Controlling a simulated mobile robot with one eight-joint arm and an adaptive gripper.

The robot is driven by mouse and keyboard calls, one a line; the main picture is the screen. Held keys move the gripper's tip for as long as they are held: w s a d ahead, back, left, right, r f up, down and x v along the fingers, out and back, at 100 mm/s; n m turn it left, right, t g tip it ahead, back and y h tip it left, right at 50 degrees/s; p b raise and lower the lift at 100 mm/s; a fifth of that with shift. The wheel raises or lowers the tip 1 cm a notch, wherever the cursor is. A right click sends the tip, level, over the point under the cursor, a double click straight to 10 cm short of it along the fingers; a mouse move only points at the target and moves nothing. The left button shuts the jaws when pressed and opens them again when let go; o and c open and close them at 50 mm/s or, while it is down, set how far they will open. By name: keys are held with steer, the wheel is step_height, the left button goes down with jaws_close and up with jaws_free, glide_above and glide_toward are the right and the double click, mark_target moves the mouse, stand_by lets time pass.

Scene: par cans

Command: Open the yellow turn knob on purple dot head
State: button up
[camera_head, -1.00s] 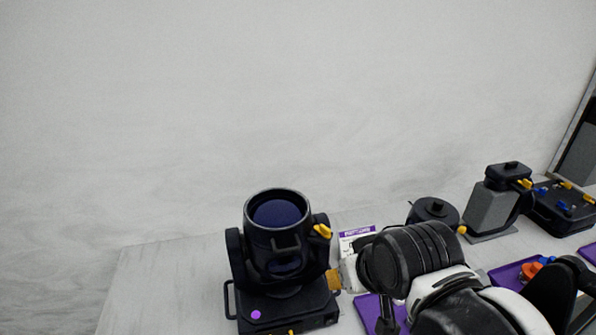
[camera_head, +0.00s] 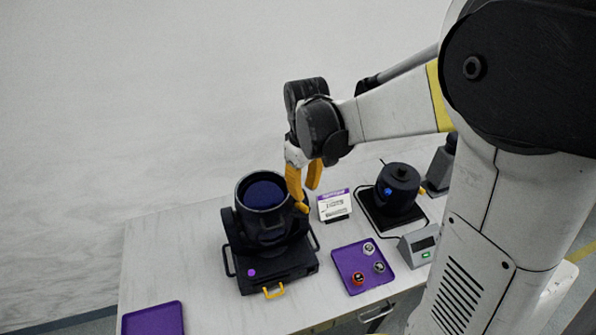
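The purple dot head (camera_head: 262,222) is a black moving-head lamp with its round lens tilted up. It stands on its black base (camera_head: 285,270), and the purple dot (camera_head: 252,272) is on the base's front left. My gripper (camera_head: 306,192) points down at the head's upper right side. Its two orange-yellow fingers show a gap between them. A yellow piece (camera_head: 302,207), which looks like the turn knob, sits at the left finger's tip against the head. Finger and knob nearly merge in colour, so I cannot tell whether they touch.
A yellow latch (camera_head: 273,292) is on the base's front. A label card (camera_head: 334,206) stands right of the gripper. A purple tray (camera_head: 346,258) with small round parts lies right of the head. A black round device (camera_head: 398,182) stands behind it. Another purple tray (camera_head: 150,319) lies front left.

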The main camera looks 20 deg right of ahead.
mark_target(304, 205)
steer(key=shift+f+b, duration=2.25)
steer(key=shift+f, duration=1.1)
jaws_close()
steer(key=m+b, duration=0.1)
steer(key=m, duration=1.1)
steer(key=shift+m, duration=0.4)
jaws_free()
steer(key=shift+r, duration=0.1)
